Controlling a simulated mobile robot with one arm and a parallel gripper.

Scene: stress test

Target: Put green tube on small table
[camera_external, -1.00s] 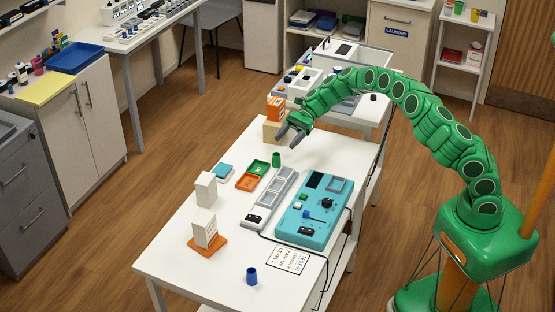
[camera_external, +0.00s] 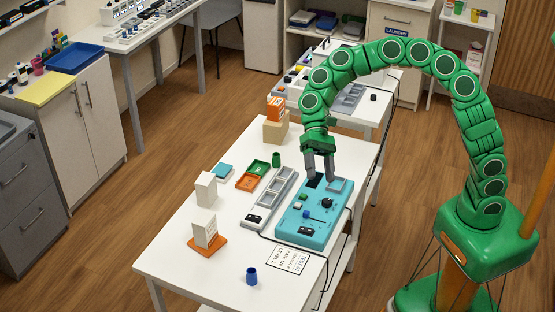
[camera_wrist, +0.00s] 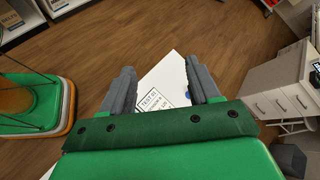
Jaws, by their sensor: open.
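The green tube (camera_external: 276,159) stands upright on the white table (camera_external: 175,245), beside the green tray. My gripper (camera_external: 318,178) points down over the back part of the teal device, to the right of the tube and apart from it. It is open and empty. The wrist view shows both grey fingers (camera_wrist: 160,85) spread, with a corner of the white table and the printed sheet (camera_wrist: 152,100) beyond them. The green tube does not show in the wrist view. I cannot tell which piece of furniture is the small table.
The teal device (camera_external: 312,215) and a grey tray rack (camera_external: 270,199) lie near my gripper. Green (camera_external: 258,167) and orange trays, cream blocks and a blue tube (camera_external: 252,276) share the table. A second table with equipment stands behind; a white stand (camera_external: 468,68) is at back right.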

